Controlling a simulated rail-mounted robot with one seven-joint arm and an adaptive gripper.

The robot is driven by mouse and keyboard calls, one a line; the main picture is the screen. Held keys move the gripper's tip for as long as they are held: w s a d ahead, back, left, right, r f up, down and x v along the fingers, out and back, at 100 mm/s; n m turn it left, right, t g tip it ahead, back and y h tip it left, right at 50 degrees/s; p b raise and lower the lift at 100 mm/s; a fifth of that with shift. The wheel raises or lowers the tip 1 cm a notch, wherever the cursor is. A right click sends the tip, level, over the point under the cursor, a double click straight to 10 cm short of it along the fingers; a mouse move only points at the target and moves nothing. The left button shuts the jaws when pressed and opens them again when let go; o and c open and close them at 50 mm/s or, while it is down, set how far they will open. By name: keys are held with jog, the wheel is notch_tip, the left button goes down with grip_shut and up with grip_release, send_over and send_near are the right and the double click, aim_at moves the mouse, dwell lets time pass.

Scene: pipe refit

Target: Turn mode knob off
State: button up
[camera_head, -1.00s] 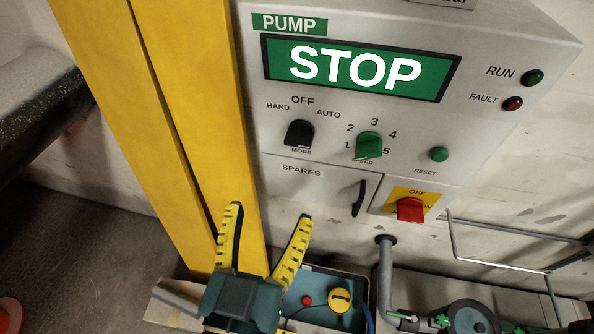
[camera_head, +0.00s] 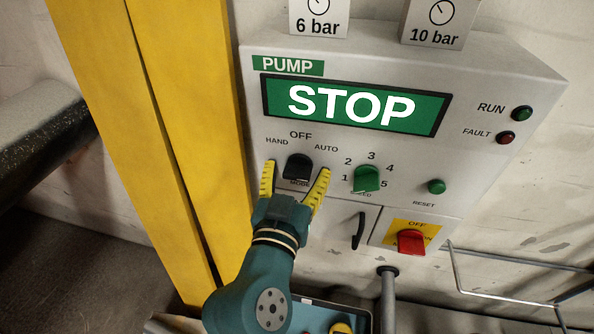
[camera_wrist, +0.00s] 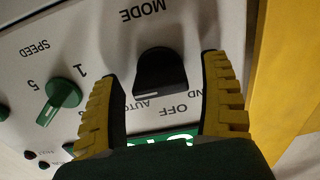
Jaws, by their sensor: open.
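The black mode knob (camera_head: 298,165) is on the grey pump panel under the labels HAND, OFF and AUTO. In the wrist view the knob (camera_wrist: 160,72) has a pale mark on its edge, which seems to lie near AUTO; its exact angle is hard to tell. My gripper (camera_head: 297,170) is open, with one yellow finger on each side of the knob. In the wrist view my gripper (camera_wrist: 163,68) straddles the knob with gaps on both sides. The MODE label is partly hidden in the head view. The pump display (camera_head: 350,104) reads STOP.
The green speed knob (camera_head: 367,178) is close to the right finger. A green reset button (camera_head: 436,187) and a red switch (camera_head: 411,242) are farther right. A black door handle (camera_head: 358,231) is below. A yellow post (camera_head: 190,130) stands just left of the panel.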

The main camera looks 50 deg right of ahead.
jog(key=shift+c, duration=0.4)
jog(key=c, duration=1.1)
jog(key=shift+n, duration=0.3)
jog(key=n+p, duration=0.2)
jog(key=n, duration=0.2)
jog(key=shift+r, duration=0.1)
jog(key=shift+n+p, duration=1.2)
jog(key=shift+n, duration=0.8)
